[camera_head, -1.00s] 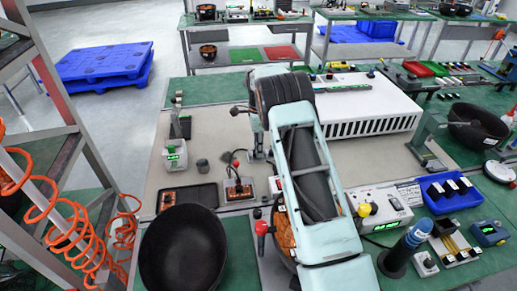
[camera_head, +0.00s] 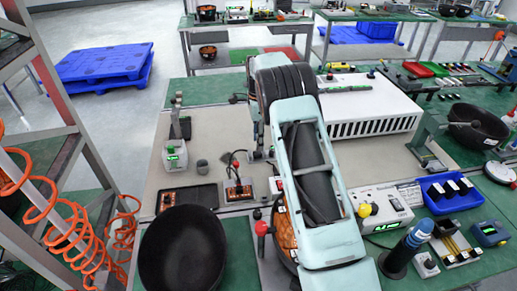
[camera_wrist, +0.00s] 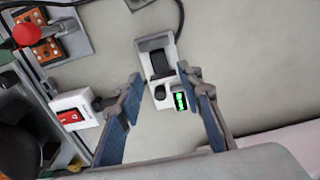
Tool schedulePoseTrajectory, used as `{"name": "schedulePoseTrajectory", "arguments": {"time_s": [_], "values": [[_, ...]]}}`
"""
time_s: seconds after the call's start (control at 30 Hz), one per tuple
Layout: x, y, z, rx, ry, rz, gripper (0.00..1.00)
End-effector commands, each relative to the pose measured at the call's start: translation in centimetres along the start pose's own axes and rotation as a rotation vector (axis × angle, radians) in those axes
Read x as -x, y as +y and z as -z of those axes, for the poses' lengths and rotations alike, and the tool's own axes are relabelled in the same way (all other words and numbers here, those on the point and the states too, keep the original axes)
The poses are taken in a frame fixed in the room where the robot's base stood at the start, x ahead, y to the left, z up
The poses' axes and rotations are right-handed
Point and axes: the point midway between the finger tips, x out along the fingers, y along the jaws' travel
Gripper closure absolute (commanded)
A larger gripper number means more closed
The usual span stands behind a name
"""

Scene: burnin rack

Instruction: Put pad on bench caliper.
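My gripper (camera_wrist: 160,76) is open in the wrist view, its two blue-padded fingers wide apart with nothing seen held between them. Beyond the fingertips lies a small light-grey device with a green display (camera_wrist: 180,101), which may be the bench caliper. A dark block (camera_wrist: 159,63) sits in its upper part; I cannot tell whether this is the pad. The device is apart from both fingers. Another small device with a green display (camera_head: 174,156) stands on the left of the bench mat.
An orange box with a red knob (camera_wrist: 27,33) and a white box with a red switch (camera_wrist: 72,118) are left of my gripper. In the head view, a black bowl (camera_head: 182,250), a dark tray (camera_head: 188,197) and a large white vented case (camera_head: 372,114) surround the work area.

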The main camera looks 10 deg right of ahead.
Motion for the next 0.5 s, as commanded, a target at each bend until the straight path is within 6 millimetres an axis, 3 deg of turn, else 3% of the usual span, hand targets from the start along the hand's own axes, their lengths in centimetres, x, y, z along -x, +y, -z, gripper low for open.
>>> {"name": "schedulePoseTrajectory", "arguments": {"time_s": [0.1, 0.23, 0.5], "values": [[2.8, -0.1, 0.0, 0.0, 0.001, 0.005, 0.66], [5.1, -0.1, 0.0, 0.0, 0.001, 0.003, 0.66], [7.2, 0.0, 0.0, 0.0, 0.0, -0.001, 0.66]]}}
